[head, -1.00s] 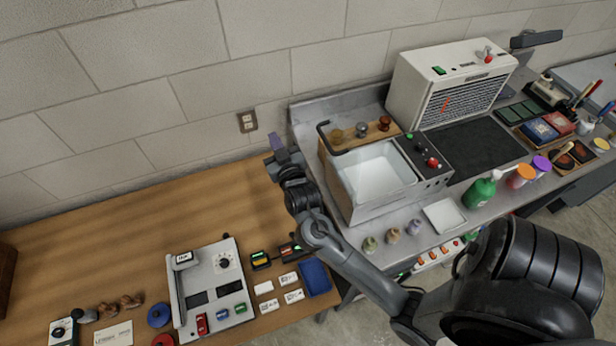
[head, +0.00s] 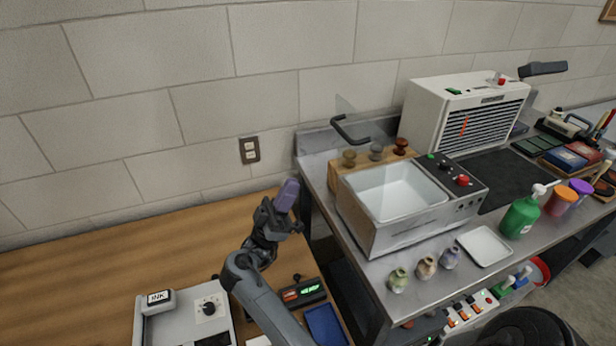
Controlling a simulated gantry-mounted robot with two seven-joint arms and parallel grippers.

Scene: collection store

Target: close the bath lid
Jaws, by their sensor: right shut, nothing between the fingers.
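The bath is a metal box (head: 392,232) on the steel bench with an open white basin (head: 392,192) in its top. Its clear lid (head: 362,112) stands raised at the back, with a black handle (head: 350,130) on it. The lid panel is faint against the wall, so its exact tilt is hard to tell. My right gripper (head: 288,195) is shut and empty, with purple fingertips pointing up. It is left of the bath and apart from it, above the wooden table's right end. My left gripper is not in view.
Several knobs (head: 376,152) stand on a wooden strip behind the basin. A control panel (head: 450,170) is on its right. A white vented unit (head: 465,112) stands behind right.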

